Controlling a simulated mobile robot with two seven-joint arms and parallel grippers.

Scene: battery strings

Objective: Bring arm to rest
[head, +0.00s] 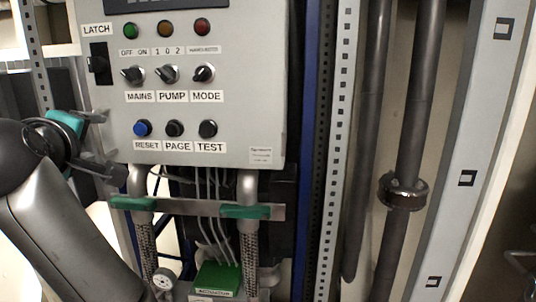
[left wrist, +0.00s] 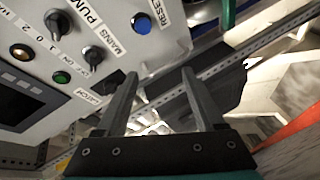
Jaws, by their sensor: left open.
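My left gripper (head: 113,145) is at the left edge of the grey control panel (head: 235,110) in the head view, with its arm coming up from the lower left. In the left wrist view its two dark fingers (left wrist: 158,75) stand apart with nothing between them. The black latch switch (head: 99,64) is above the gripper on the panel. The blue RESET button (head: 142,128) is just right of the fingers and also shows in the left wrist view (left wrist: 142,23). I cannot tell whether a finger touches the panel edge. My right gripper is out of view.
Below the panel are two pipes with green handles (head: 246,212), a gauge (head: 163,280), wires and a green actuator box (head: 217,278). A perforated rail (head: 337,120) and dark vertical pipes (head: 411,120) stand to the right.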

